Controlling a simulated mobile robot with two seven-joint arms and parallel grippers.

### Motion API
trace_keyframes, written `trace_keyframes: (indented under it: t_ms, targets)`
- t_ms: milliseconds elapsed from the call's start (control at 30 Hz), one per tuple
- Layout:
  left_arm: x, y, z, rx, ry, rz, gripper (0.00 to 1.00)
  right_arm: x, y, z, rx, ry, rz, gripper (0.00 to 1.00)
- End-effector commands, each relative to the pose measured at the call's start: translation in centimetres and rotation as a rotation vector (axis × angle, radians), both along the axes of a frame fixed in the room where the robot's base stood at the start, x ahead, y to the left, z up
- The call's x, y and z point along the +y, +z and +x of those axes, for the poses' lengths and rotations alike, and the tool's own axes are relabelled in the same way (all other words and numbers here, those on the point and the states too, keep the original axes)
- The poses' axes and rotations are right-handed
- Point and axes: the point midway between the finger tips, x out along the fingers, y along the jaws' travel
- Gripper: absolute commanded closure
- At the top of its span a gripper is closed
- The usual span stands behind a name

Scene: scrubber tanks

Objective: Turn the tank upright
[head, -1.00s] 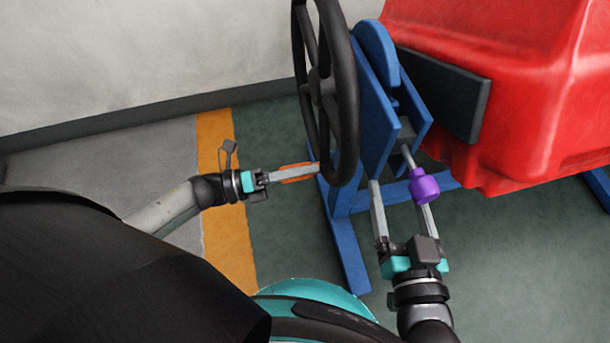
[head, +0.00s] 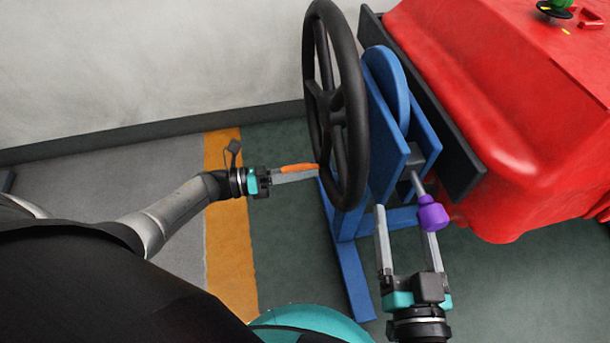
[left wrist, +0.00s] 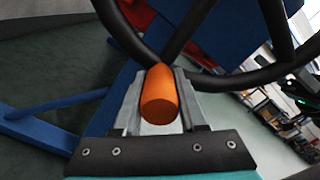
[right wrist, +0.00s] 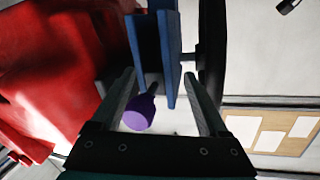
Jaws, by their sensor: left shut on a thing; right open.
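The red tank (head: 500,110) hangs tilted on the blue stand (head: 347,245) at the right of the head view. A green fitting (head: 556,8) shows on it at the top right. My left gripper (head: 312,172) is shut on the orange handle (head: 298,168) of the black handwheel (head: 364,135); the handle also shows between its fingers in the left wrist view (left wrist: 160,95). In the right wrist view the knob (right wrist: 139,112) lies between the fingers, nearer the left one.
A dark plate (head: 440,125) lies between the stand and the tank. The wall (head: 150,60) is behind the wheel. Floor with an orange stripe (head: 228,220) is free left of the stand. A board with papers (right wrist: 265,128) shows in the right wrist view.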

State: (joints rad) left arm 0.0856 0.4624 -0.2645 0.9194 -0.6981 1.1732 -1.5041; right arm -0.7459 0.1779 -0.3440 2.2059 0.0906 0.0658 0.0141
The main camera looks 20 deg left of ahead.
Motion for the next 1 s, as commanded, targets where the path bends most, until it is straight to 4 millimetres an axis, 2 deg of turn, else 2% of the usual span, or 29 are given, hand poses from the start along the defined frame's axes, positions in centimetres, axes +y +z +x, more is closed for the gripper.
trace_keyframes:
  t_ms: [33,100,767,800,1000]
  targets:
    - [0.80,0.22,0.57,-0.010,0.016,0.007,1.00,0.00,0.00,0.01,0.000,0.000,0.000,0.22]
    - [0.95,0.24,0.78,-0.022,0.016,0.014,1.00,0.00,0.00,0.01,0.000,0.000,0.000,0.22]
    - [1.27,0.24,1.16,-0.051,0.016,0.034,1.00,0.00,0.01,0.02,0.000,0.000,0.000,0.22]
    - [1.27,0.24,1.16,-0.051,0.016,0.034,0.58,0.00,0.01,0.02,0.000,0.000,0.000,0.22]
    - [1.09,0.16,1.05,-0.050,0.012,0.033,0.35,-0.01,0.03,0.03,0.000,0.000,0.000,0.22]
